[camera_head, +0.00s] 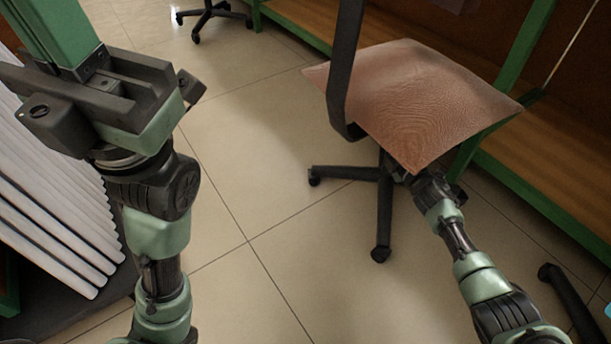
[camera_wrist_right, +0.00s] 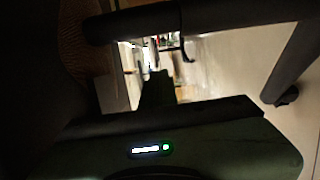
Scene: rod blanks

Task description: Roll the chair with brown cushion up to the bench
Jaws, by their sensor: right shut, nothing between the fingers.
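The chair with the brown cushion (camera_head: 425,95) stands upright at the upper right of the head view, its dark backrest bar (camera_head: 342,70) at the seat's left side. Its dark five-star base (camera_head: 384,210) is on the tiles. The green-framed bench (camera_head: 540,200) with a brown lower shelf is behind and right of it; the seat overlaps the bench frame in the picture. My right gripper (camera_wrist_right: 157,88) is shut and empty, under the seat's near corner; the seat hides its tips in the head view. My left gripper (camera_head: 100,95) is at upper left, away from the chair; its fingertips are unclear.
A rack of white rods (camera_head: 50,210) stands at the left. Another wheeled chair base (camera_head: 208,14) shows at the top. A dark leg (camera_head: 572,305) lies at the lower right. The tiled floor (camera_head: 270,200) left of the chair is clear.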

